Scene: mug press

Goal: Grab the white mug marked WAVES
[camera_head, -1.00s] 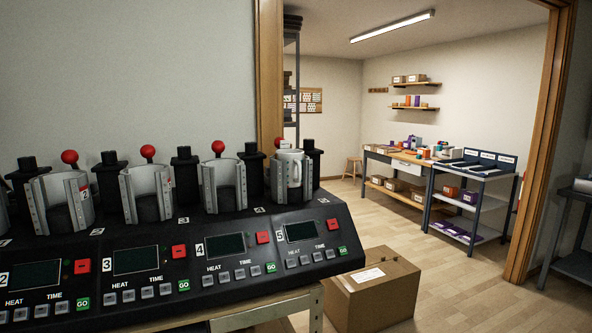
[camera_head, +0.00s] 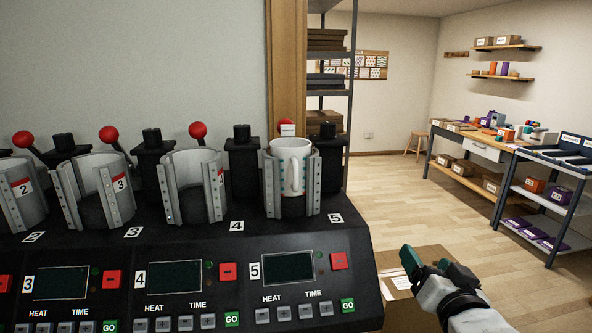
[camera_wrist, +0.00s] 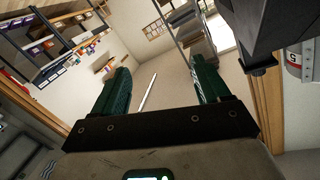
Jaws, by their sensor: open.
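A white mug (camera_head: 288,160) stands upright in the rightmost press clamp, station 5 (camera_head: 269,184). Its handle faces me and a small label shows above its rim. Teal marks show on its side, but I cannot read any word. The clamp's metal jaws flank the mug on both sides. My gripper (camera_head: 427,262) is to the lower right of the mug, above the cardboard box and apart from the press. In the wrist view my gripper (camera_wrist: 160,85) has its two green fingers spread wide with nothing between them.
The press (camera_head: 200,270) has several more clamps with red-knobbed levers to the left, which look empty. A cardboard box (camera_head: 392,312) is on the floor right of the press. Shelving (camera_head: 330,75) stands behind. A workbench (camera_head: 468,142) is far right, with open floor before it.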

